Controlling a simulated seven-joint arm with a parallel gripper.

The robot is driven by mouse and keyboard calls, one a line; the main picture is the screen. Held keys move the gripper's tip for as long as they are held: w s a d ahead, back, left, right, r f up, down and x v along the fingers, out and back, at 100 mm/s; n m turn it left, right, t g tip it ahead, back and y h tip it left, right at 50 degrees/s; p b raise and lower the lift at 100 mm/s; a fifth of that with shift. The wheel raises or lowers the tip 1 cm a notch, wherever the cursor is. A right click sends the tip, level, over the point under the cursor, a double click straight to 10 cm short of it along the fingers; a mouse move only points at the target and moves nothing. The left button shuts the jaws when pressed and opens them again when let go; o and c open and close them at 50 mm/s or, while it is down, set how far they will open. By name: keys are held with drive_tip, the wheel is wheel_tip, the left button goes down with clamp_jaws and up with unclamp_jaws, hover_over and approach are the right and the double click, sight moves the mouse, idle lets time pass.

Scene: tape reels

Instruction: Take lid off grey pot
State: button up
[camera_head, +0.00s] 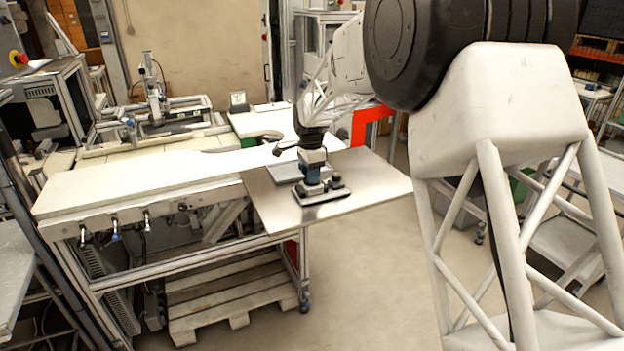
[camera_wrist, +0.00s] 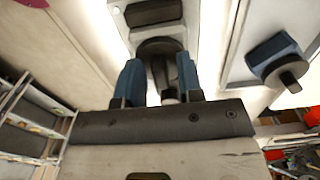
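My gripper (camera_head: 312,178) points down over a dark fixture (camera_head: 323,192) on the metal plate. In the wrist view my gripper (camera_wrist: 159,75) shows two blue fingers set apart. A dark round part (camera_wrist: 160,47) lies between or just beyond them; I cannot tell whether the fingers touch it. A dark block (camera_wrist: 153,12) sits beyond it. A blue piece with a dark round knob (camera_wrist: 288,79) lies to the right in the wrist view. I cannot clearly pick out a grey pot or its lid; my gripper may hide them.
The metal plate (camera_head: 375,178) is bare to the right of the fixture. A flat grey tray (camera_head: 283,173) lies behind it on the left. A long white tabletop (camera_head: 130,188) extends left and is mostly clear. An aluminium frame rig (camera_head: 155,100) stands behind.

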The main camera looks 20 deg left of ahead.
clamp_jaws()
drive_tip(key=shift+r, duration=1.8)
drive_tip(key=s+d+r, duration=0.1)
drive_tip(key=s+d, duration=0.7)
drive_tip(key=s, duration=0.5)
drive_tip(key=shift+s+d+r, duration=0.2)
drive_tip(key=shift+s+d, duration=0.05)
drive_tip(key=shift+d, duration=0.1)
